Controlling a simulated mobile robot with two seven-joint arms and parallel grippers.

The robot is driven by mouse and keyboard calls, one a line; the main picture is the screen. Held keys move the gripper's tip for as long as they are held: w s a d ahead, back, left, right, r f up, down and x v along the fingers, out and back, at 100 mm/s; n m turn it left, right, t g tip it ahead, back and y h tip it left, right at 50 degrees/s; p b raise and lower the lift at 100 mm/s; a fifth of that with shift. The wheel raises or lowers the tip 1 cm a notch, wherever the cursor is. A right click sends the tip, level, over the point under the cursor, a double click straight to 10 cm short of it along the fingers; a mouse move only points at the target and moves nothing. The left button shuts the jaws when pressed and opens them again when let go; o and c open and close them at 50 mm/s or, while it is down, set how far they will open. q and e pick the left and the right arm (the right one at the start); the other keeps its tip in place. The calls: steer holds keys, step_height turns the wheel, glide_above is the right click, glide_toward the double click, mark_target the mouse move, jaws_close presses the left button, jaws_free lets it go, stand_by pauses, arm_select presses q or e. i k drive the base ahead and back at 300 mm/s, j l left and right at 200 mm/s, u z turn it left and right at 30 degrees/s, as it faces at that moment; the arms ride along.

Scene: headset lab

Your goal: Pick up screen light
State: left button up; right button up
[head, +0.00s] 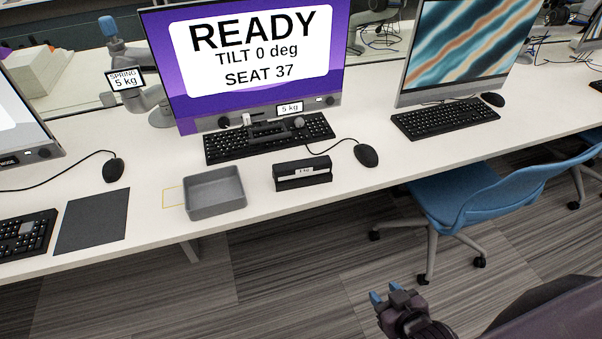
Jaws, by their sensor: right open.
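A short black bar (302,178) with a small white label lies on the white table in front of the middle monitor. It may be the screen light, but I cannot tell for sure. A dark fitting with round knobs (275,129) shows at the lower edge of that monitor, above the keyboard. My right gripper (385,294) has blue fingertips and is open and empty. It is low at the bottom of the head view, in front of the table and well apart from the bar. My left gripper is out of view.
A grey open tray (215,192) stands left of the bar and looks empty. A black mouse (366,155) with a cable is to its right. The middle monitor (257,90) reads READY and stands behind a keyboard (228,148). A blue chair (475,193) is at the right.

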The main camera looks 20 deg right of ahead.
mark_target(314, 171)
steer(key=j+z, duration=0.15)
steer(key=j, duration=0.3)
steer(key=k+j+z, duration=0.1)
steer(key=j, duration=0.35)
steer(key=k+j+z, duration=0.15)
steer(key=j, duration=0.3)
steer(key=j+z, duration=0.1)
steer(key=j, duration=0.4)
